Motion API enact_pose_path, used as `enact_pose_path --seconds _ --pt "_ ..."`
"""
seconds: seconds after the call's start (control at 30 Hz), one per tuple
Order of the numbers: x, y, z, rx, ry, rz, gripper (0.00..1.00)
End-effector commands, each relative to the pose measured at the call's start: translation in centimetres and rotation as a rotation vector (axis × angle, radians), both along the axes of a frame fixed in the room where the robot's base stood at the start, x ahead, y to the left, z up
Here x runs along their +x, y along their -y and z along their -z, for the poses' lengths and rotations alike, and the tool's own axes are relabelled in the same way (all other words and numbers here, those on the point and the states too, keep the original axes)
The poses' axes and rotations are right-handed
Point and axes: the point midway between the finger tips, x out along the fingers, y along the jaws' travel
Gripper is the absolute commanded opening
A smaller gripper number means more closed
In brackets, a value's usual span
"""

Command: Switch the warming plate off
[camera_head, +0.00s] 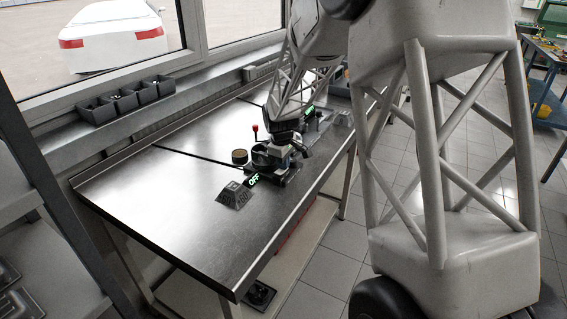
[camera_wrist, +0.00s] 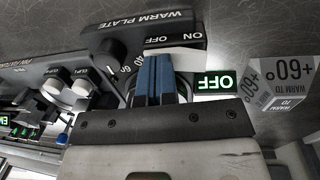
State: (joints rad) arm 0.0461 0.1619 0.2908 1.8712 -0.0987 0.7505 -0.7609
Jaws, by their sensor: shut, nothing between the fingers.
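The warming plate unit (camera_head: 262,178) stands on the steel bench, with a lit green display (camera_head: 253,180) reading OFF. In the wrist view, upside down, are its dark WARM PLATE label panel (camera_wrist: 140,24), a pale switch (camera_wrist: 178,46) marked ON and OFF, and the green OFF display (camera_wrist: 215,83). A dial with numbers is partly hidden behind my fingers. My gripper (camera_wrist: 153,62) is shut and empty, its blue fingertips close to the switch's front. I cannot tell whether they touch it. In the head view my gripper (camera_head: 290,148) is over the unit, its tips hard to make out.
A "warm to +60°" sign (camera_head: 234,194) stands beside the display. A round tin (camera_head: 240,156) and a red-knobbed lever (camera_head: 256,128) are behind the unit. A panel of knobs (camera_wrist: 65,85) lies alongside. The front left of the bench (camera_head: 165,205) is bare.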

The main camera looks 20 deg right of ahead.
Motion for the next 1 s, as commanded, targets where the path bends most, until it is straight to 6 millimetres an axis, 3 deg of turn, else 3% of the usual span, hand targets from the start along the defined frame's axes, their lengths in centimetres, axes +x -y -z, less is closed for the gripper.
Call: enact_pose_path --seconds 1.0 --pt "-0.8 -0.8 -1.2 0.000 0.001 0.000 0.00"
